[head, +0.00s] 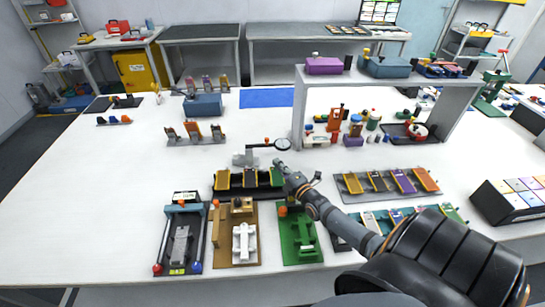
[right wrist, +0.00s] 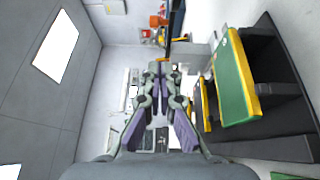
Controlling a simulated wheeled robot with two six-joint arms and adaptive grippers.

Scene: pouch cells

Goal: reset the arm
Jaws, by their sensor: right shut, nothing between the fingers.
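My right arm comes in from the lower right of the head view. My right gripper (head: 279,166) is just right of the black rack (head: 236,192) of coloured pouch cells, close to its green cell (head: 277,176). In the right wrist view the gripper (right wrist: 160,68) has its fingers together with nothing between them. A large green cell with yellow edges (right wrist: 236,80) stands beside the fingers on the right of that view, apart from them as far as I can tell. My left gripper is not in view.
A gauge with a round dial (head: 282,144) stands just behind the gripper. Brown (head: 222,248) and green (head: 290,245) fixtures lie in front of it.

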